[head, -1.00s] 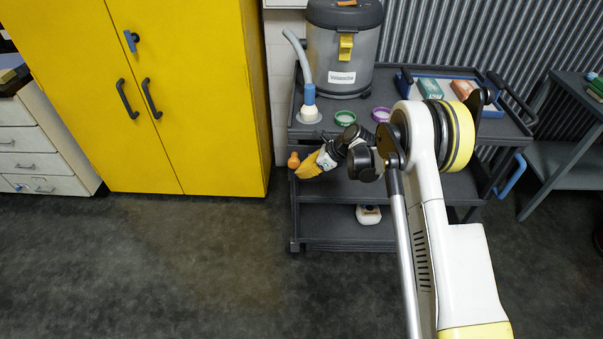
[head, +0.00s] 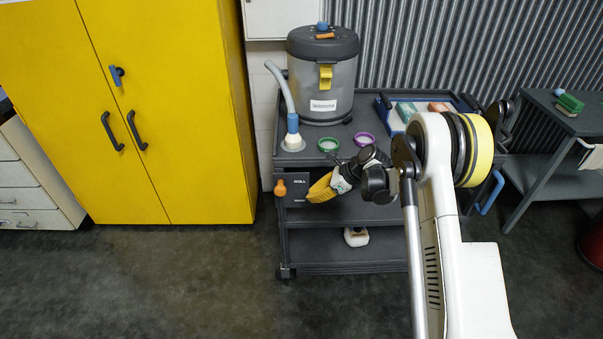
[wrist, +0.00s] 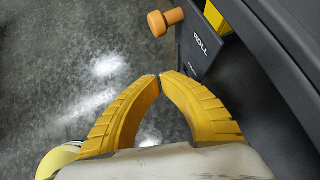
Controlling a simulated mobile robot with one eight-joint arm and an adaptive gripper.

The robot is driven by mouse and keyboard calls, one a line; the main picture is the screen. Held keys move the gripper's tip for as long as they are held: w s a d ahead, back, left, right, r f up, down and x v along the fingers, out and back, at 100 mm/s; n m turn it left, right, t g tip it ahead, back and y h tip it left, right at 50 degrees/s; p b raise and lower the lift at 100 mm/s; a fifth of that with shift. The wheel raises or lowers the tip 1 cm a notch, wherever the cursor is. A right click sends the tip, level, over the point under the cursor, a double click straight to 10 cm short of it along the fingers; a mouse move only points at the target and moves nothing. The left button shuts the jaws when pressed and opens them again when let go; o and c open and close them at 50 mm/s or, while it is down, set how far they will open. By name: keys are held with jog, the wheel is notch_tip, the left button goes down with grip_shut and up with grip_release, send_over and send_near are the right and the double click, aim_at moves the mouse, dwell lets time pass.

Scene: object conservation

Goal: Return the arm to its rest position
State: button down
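My arm (head: 462,255) reaches forward over the right part of a grey cart. My yellow gripper (head: 316,193) hangs low at the cart's front left in the head view. In the wrist view my gripper (wrist: 160,77) has its two yellow fingertips meeting, with nothing visible between them. An orange knob (head: 281,188) on a dark panel marked ROLL (head: 298,183) is just left of the gripper, apart from it. The knob (wrist: 157,22) and panel (wrist: 200,48) also show beyond the fingertips in the wrist view.
The cart (head: 330,236) carries a grey vacuum (head: 305,75), a green ring (head: 328,144), a purple ring (head: 364,140) and a blue tray (head: 383,108). A yellow cabinet (head: 165,180) stands left, a side table (head: 555,120) right. Floor before the cart is clear.

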jog(key=s+d+r+n+t+h, duration=0.1)
jog(key=s+d+r+n, duration=0.15)
jog(key=s+r, duration=0.4)
jog(key=s+d+r+n+h, duration=0.1)
jog(key=s+r+n+h, duration=0.2)
jog(key=r, duration=0.6)
jog(key=s+d+r+n+t, duration=0.1)
jog(key=s+r+n, duration=0.4)
jog(key=r, duration=0.3)
jog(key=s+d+n+t+h, duration=0.1)
jog(key=s+d+n, duration=0.1)
jog(key=s, duration=0.5)
jog(key=s+d+r+n+h, duration=0.1)
jog(key=s+d+n, duration=0.1)
jog(key=s+n, duration=0.3)
jog(key=s+d+r+n+t+h, duration=0.1)
jog(key=s+n, duration=0.3)
jog(key=s, duration=0.5)
jog(key=shift+s+d+r+t+h, duration=0.3)
jog(key=shift+d+h, duration=0.3)
jog(key=shift+d, duration=0.2)
